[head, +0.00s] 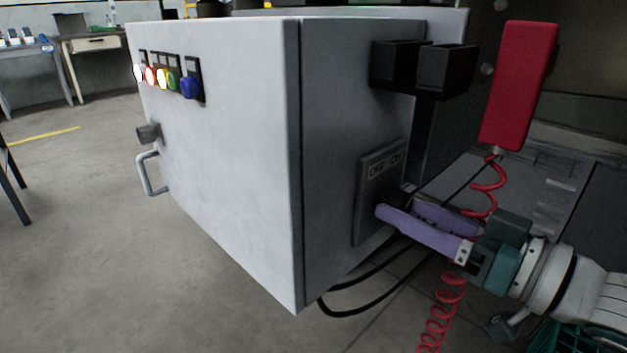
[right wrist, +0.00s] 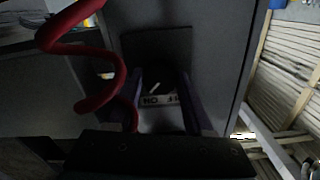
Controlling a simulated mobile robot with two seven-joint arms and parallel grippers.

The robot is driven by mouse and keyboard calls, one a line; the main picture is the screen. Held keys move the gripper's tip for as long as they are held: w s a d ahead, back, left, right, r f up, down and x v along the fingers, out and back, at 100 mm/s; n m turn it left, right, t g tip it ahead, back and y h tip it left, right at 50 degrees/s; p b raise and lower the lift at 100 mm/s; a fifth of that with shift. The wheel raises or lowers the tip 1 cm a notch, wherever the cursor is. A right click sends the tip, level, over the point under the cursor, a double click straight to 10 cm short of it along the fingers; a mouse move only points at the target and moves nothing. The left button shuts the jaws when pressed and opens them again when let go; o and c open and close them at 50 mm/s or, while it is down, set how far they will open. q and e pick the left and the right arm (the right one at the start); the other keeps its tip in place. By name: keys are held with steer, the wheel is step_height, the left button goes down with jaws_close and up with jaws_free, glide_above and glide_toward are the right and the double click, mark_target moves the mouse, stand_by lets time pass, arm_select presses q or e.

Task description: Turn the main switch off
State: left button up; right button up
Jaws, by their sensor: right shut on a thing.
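The main switch has a grey plate (head: 368,217) on the dark side face of the machine cabinet, with an OFF/ON label (head: 384,167) at its upper part. My right gripper (head: 396,205) is at the plate, its purple fingers shut on the dark switch handle, which they mostly hide. In the right wrist view the fingers (right wrist: 164,95) stand either side of the handle, and the label (right wrist: 158,101) shows upside down. A small white mark shows slanted by the label. I cannot tell which position the handle points to. My left gripper is out of view.
A red box (head: 518,85) hangs right of the switch, with a coiled red cable (head: 487,188) close by my right gripper. Two black boxes (head: 422,66) stick out above the switch. The front panel (head: 230,180) has several coloured buttons and a handle. Black cables loop below.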

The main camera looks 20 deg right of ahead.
jaws_close()
steer(key=shift+n, duration=0.3)
steer(key=n, duration=0.2)
steer(key=shift+r+n+p, duration=0.1)
steer(key=shift+n+p, duration=0.2)
steer(key=shift+p, duration=0.1)
steer(key=n, duration=0.3)
steer(key=shift+n, duration=0.3)
steer(key=n, duration=0.5)
steer(key=shift+p, duration=0.3)
steer(key=n, duration=0.5)
steer(key=shift+n, duration=0.5)
